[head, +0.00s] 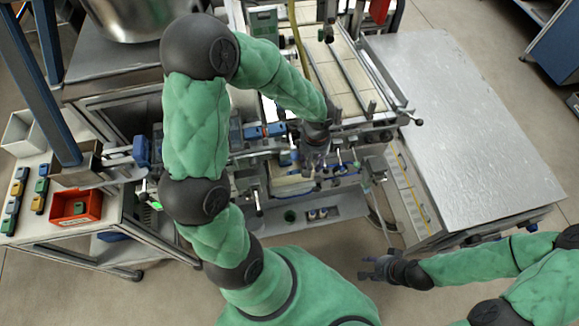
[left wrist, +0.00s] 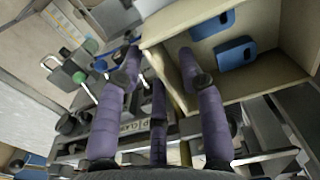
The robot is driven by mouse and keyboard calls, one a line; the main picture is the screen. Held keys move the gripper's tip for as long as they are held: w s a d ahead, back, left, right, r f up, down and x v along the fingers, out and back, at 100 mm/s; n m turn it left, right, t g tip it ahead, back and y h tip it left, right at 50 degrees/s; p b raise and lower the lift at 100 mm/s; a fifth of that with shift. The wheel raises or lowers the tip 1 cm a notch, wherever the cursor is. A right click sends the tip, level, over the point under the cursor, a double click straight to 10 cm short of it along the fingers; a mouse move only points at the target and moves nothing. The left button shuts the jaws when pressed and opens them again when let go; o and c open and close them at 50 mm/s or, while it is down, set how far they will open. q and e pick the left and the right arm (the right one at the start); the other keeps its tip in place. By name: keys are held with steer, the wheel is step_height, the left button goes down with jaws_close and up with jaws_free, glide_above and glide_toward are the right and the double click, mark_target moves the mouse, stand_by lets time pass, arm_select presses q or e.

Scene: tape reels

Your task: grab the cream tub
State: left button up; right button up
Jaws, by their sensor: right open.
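The cream tub (left wrist: 292,88) is an open box in the upper right of the left wrist view, with blue pieces (left wrist: 236,53) inside. In the head view it (head: 286,186) is partly covered by my left gripper (head: 310,165). My left gripper (left wrist: 160,68) is at the tub's near corner. One finger reaches over the wall into the tub and another stays outside. Whether they press on the wall is unclear. My right gripper (head: 372,268) is open and empty, low in the head view, apart from the tub.
A red bin (head: 90,207) and several small coloured parts lie on the left table. A conveyor (head: 350,85) runs behind the tub. A bare metal table (head: 465,130) stands at right. Levers with green knobs (left wrist: 79,77) are close to the left gripper.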

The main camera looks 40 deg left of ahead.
arm_select(q)
steer(key=shift+f, duration=0.9)
jaws_close()
steer(key=shift+r, duration=0.1)
